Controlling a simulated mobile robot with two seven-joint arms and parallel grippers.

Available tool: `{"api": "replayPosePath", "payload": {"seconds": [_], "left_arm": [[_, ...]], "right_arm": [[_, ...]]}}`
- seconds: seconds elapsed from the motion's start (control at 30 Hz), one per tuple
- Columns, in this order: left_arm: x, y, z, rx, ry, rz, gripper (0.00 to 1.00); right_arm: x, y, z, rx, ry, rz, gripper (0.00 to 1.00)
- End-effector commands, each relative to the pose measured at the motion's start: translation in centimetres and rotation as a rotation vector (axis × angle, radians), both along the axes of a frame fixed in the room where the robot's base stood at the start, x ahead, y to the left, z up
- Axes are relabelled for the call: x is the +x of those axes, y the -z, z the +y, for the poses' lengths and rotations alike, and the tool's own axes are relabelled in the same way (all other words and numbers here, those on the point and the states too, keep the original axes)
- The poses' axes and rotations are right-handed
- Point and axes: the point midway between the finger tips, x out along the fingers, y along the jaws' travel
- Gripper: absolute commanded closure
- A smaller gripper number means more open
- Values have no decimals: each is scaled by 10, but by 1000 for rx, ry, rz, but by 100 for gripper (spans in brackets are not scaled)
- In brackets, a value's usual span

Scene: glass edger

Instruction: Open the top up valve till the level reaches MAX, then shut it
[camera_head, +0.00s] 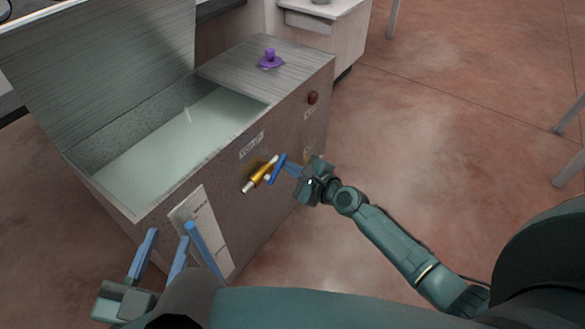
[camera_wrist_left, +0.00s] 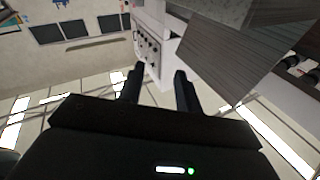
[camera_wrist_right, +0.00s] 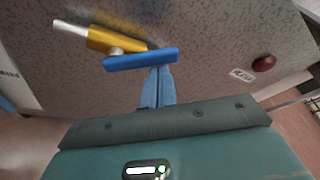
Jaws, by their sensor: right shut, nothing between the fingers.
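The top up valve is a brass body (camera_head: 262,173) with a pale spout and a blue lever (camera_head: 277,168) on the tank's front face. In the right wrist view the brass body (camera_wrist_right: 117,40) and lever (camera_wrist_right: 140,60) are close up. My right gripper (camera_head: 294,170) is shut and empty, its fingertips (camera_wrist_right: 157,72) right at the lever; contact is unclear. A white level panel (camera_head: 192,212) is on the front face, with a blue bar before it. The level mark cannot be read. My left gripper (camera_head: 160,255) is open and empty at the lower left.
The tank (camera_head: 82,178) has a raised lid (camera_head: 110,75) and pale liquid (camera_head: 175,140) inside. A purple knob (camera_head: 269,60) is on its top, a red button (camera_head: 313,97) on its front right. A white cabinet (camera_head: 335,35) stands behind.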

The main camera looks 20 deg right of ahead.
Motion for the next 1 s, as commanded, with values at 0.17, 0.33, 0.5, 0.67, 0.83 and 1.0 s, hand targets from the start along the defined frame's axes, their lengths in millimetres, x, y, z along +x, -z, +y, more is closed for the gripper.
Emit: {"api": "replayPosePath", "payload": {"seconds": [0.17,0.33,0.5,0.67,0.83,1.0], "left_arm": [[0,4,0,-1,-3,6,66],[1,6,0,-11,-2,8,66],[2,2,0,-28,2,-5,66],[4,-1,-1,-36,11,-15,66],[4,0,-3,-46,20,-12,66],[2,-1,-5,-61,26,-11,66]], "right_arm": [[-3,-8,4,-131,0,-105,100],[-6,-13,8,-258,-2,-204,100],[-9,-19,13,-384,-2,-302,100],[-13,-22,18,-493,-2,-387,100],[-16,-25,21,-589,-3,-459,100],[-19,-27,25,-657,-3,-513,100]]}}
